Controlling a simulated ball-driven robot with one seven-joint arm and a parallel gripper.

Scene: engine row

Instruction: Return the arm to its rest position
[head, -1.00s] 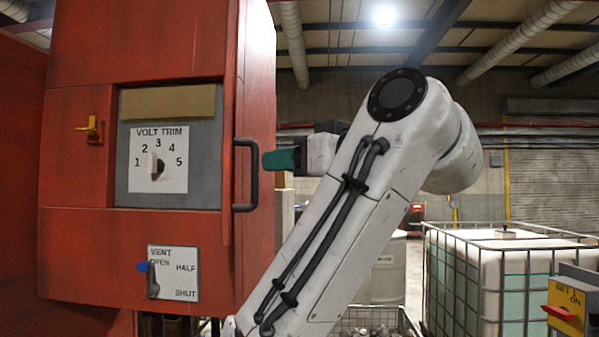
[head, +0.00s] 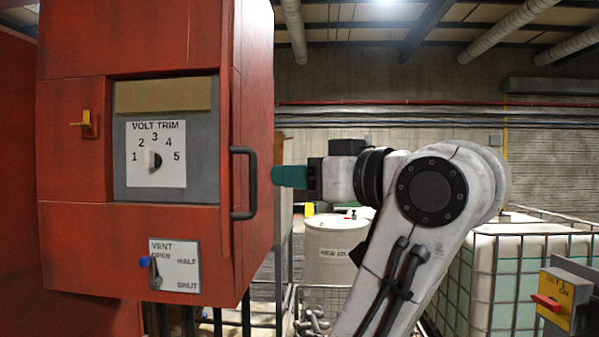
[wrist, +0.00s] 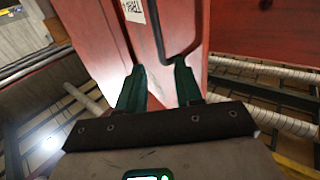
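My gripper (head: 290,176) has green fingers and points left, just right of the red cabinet (head: 130,235) in the head view. In the wrist view its two fingers (wrist: 160,82) stand apart with nothing between them. The red cabinet edge and its dark handle show beyond the fingertips. My white arm (head: 440,215) is bent, with its elbow at the right of centre. Whether the fingers touch the cabinet cannot be told.
The cabinet carries a volt trim dial (head: 155,159), a vent lever (head: 154,272) and a black door handle (head: 245,183). A pale drum (head: 330,250) stands behind my wrist. A caged tank (head: 530,260) and a yellow switch box (head: 556,298) are at the right.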

